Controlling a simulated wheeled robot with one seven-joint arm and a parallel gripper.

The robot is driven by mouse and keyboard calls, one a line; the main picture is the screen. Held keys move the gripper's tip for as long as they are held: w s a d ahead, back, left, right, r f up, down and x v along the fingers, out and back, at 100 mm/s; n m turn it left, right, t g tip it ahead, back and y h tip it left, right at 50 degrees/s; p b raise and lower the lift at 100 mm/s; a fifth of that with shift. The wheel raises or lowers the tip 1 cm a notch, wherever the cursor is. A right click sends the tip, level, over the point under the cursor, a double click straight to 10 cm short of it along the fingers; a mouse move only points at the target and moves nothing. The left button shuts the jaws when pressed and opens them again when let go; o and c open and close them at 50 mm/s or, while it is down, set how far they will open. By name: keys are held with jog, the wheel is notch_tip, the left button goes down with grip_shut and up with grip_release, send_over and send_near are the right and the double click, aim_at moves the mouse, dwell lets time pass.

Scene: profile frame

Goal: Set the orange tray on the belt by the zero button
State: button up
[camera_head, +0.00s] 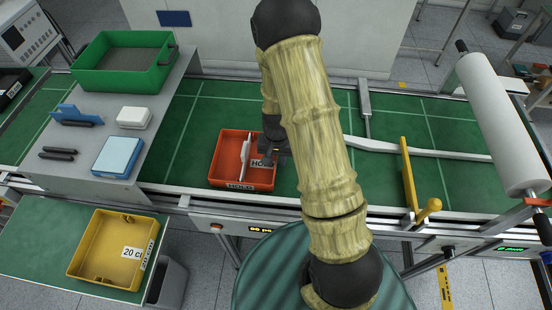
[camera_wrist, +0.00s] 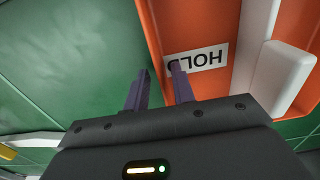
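The orange tray (camera_head: 228,182) is over the green belt in the head view, left of my arm, close to the belt's front edge. It has a white upright piece inside and HOLD labels. Its orange wall also shows in the wrist view (camera_wrist: 150,22). My gripper (camera_head: 268,152) is at the tray's right side. In the wrist view, my gripper's fingers (camera_wrist: 160,75) are on either side of the tray wall. I cannot tell whether they press on it.
A green bin (camera_head: 92,80), a white box (camera_head: 134,117) and a blue-topped box (camera_head: 117,156) stand on the grey bench at left. A yellow tray (camera_head: 88,269) lies on the lower green surface. A yellow upright bar (camera_head: 408,178) and white roller (camera_head: 500,125) are at right.

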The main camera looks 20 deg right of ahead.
jog(key=shift+a, duration=0.1)
jog(key=shift+r, duration=0.45)
notch_tip(320, 180, up, 11)
jog(key=b, duration=0.1)
jog(key=shift+r, duration=0.2)
dwell(0.4)
jog(key=s+r+n+t, duration=0.2)
jog(key=s+r+n, duration=0.2)
jog(key=s+r, duration=0.3)
jog(key=s, duration=0.4)
jog(key=shift+r+n+t, duration=0.15)
jog(key=shift+n+t, duration=0.15)
